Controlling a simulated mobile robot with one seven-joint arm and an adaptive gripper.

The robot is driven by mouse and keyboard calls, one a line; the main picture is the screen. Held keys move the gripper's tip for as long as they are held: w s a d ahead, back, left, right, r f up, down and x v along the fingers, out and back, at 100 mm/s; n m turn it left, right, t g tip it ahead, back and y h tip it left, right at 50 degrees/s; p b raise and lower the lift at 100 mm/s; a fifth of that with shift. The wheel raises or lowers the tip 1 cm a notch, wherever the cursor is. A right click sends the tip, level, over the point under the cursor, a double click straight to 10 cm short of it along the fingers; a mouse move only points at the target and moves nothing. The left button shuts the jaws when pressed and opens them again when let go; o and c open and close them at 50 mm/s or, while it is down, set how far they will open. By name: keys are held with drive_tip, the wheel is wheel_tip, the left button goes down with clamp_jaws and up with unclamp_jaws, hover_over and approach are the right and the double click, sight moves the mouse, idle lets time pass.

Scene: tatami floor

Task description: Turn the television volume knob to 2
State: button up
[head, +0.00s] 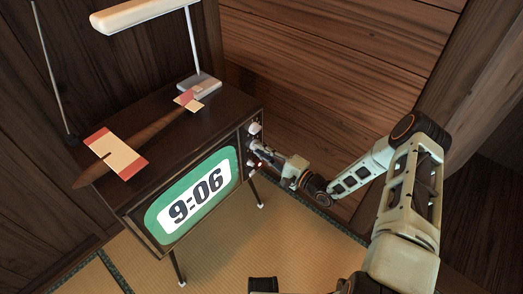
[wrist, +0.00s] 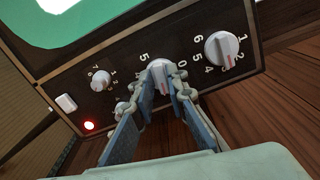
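The television (head: 157,226) stands at the left in the head view, its screen reading 9:06. In the wrist view its control panel shows a large white knob (wrist: 222,49) at the right with numbers around it, a middle white knob (wrist: 161,70) with 5 and 0 beside it, and a smaller knob (wrist: 101,81). No label tells which is the volume knob. My gripper (wrist: 163,84) reaches the panel, its fingertips partly apart on either side of the middle knob; whether they touch it is unclear. A red mark shows on that knob. The fingers hide part of its scale.
A small knob (wrist: 121,109), a white button (wrist: 66,103) and a lit red light (wrist: 89,125) are also on the panel.

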drive_tip(key=v, duration=1.2)
drive_tip(key=shift+a, duration=0.1)
idle(0.4)
